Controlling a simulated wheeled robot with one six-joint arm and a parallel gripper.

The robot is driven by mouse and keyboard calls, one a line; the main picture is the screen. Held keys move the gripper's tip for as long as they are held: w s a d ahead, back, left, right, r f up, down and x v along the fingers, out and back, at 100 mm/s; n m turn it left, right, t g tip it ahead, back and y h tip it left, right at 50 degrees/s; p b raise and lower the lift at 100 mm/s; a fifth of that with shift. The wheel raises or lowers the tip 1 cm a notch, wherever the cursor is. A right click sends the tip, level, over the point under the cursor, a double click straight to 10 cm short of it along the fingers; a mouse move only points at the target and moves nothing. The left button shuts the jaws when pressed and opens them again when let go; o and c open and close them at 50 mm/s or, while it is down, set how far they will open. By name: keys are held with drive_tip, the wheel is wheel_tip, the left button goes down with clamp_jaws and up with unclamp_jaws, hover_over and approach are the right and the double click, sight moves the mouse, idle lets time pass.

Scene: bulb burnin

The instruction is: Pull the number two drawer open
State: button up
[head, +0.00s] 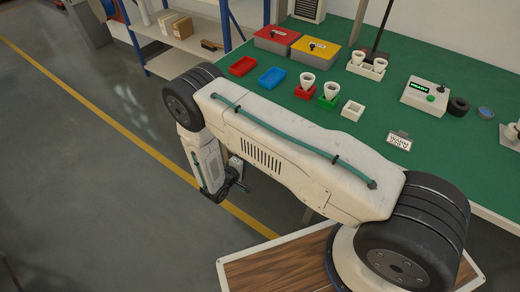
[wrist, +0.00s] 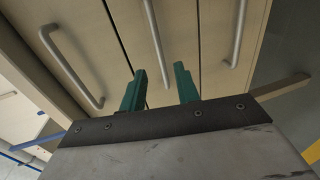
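In the wrist view, tan drawer fronts carry pale grey bar handles, running lengthwise up the picture. A left handle (wrist: 72,66), a middle handle (wrist: 154,42) and a right handle (wrist: 238,36) show on separate fronts. No numbers can be read, so I cannot tell which drawer is number two. The drawer fronts look closed. My gripper (wrist: 160,84) is open, with two green fingers apart. The near end of the middle handle appears in the gap between the fingertips. I cannot tell how far it is from the fingers. The head view does not show the drawers.
In the head view, a green-topped bench (head: 455,160) holds red and blue trays, white cups, a display box (head: 427,95) and lidded boxes. A shelf (head: 180,40) stands behind. Open grey floor (head: 90,200) with a yellow line lies left of my arm.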

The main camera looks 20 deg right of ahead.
drive_tip(key=x, duration=0.7)
drive_tip(key=shift+d, duration=0.3)
drive_tip(key=shift+w, duration=0.15)
clamp_jaws()
